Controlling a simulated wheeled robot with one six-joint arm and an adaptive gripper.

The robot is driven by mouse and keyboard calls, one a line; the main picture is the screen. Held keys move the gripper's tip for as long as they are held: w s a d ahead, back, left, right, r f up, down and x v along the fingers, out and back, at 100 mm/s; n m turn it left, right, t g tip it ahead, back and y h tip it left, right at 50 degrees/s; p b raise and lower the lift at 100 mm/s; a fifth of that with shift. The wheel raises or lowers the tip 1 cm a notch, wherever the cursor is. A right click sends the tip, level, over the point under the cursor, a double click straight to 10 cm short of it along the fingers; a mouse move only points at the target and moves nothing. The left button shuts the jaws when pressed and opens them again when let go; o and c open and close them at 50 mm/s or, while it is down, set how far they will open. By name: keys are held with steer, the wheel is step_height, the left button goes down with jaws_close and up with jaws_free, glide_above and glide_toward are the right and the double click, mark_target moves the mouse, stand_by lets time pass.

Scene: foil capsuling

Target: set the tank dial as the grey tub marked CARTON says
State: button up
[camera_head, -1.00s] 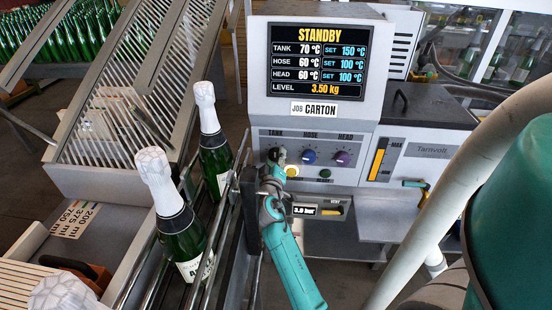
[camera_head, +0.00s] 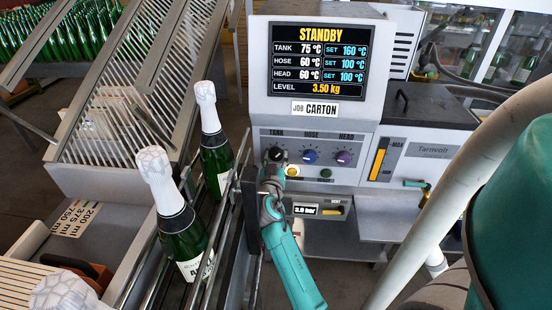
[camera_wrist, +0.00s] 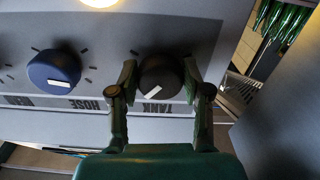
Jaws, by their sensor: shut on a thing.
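The black tank dial (camera_wrist: 161,78) sits on the machine's panel under the word TANK. My gripper (camera_wrist: 161,84) has its two fingers around the dial, one on each side, shut on it. In the head view my gripper (camera_head: 275,163) reaches the dial from below and partly covers it. The screen (camera_head: 318,62) reads STANDBY, with TANK at 75 °C and its SET at 160 °C. A label (camera_head: 315,109) below the screen reads JOB CARTON. I see no grey tub marked CARTON in these views.
A lit yellow button (camera_head: 292,171) and a green button (camera_head: 325,174) lie just below. Foiled bottles (camera_head: 214,140) stand on the conveyor at left.

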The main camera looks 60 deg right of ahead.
mark_target(277, 127)
steer(key=shift+f, duration=0.1)
stand_by(0.3)
steer(key=o, duration=1.2)
steer(key=shift+c, duration=0.2)
step_height(277, 127, up, 10)
steer(key=shift+r, duration=0.1)
